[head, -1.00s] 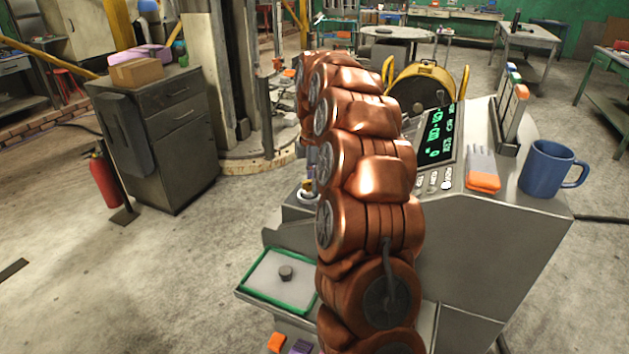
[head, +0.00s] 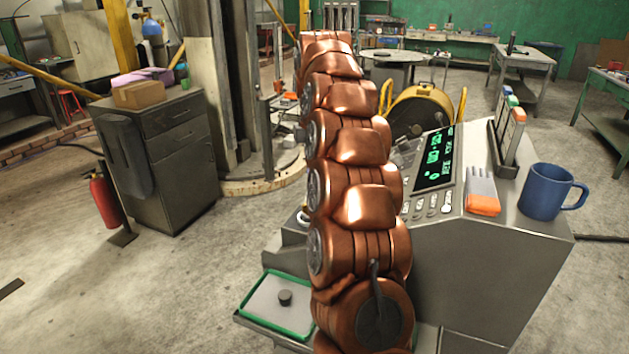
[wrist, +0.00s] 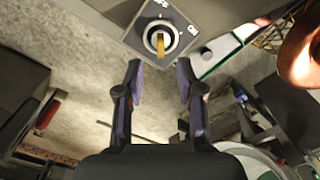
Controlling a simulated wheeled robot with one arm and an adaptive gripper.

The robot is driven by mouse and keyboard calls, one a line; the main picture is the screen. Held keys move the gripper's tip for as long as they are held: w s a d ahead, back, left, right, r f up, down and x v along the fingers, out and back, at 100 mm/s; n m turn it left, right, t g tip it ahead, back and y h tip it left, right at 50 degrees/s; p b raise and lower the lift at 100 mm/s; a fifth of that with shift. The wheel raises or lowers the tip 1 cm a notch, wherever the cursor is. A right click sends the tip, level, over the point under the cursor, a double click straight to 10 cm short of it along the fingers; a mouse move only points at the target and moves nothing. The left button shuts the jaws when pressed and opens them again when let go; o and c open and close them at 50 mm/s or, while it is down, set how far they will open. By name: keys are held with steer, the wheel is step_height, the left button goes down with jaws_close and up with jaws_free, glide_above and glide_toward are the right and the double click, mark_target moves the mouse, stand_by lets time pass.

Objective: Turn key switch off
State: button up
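The key switch (wrist: 160,40) is a round silver collar on a grey square plate (wrist: 137,39), at the top of the wrist view. A yellow key (wrist: 161,46) stands in it. The plate carries lettering that reads like OFF at its top edge and ON at its right corner. My gripper (wrist: 158,72) is open and empty, its two dark fingers spread either side of the key's line and apart from it. In the head view my copper arm hides the gripper and most of the switch area.
A cabinet (head: 170,190) stands left; open floor lies between.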

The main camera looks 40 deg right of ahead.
steer(key=shift+r, duration=0.9)
steer(key=s+a+f+m, duration=0.2)
steer(key=s+a+m, duration=0.4)
steer(key=s+a, duration=1.1)
steer(key=s+a+f+m, duration=0.2)
steer(key=s+f, duration=0.1)
steer(key=s, duration=0.3)
steer(key=s+a+f+m+g, duration=0.1)
steer(key=s+a+f+m, duration=0.2)
steer(key=s, duration=0.4)
steer(key=s+a+f+m, duration=0.3)
steer(key=s+f, duration=0.2)
steer(key=s, duration=0.2)
steer(key=shift+s+a+g, duration=0.25)
steer(key=shift+g, duration=0.15)
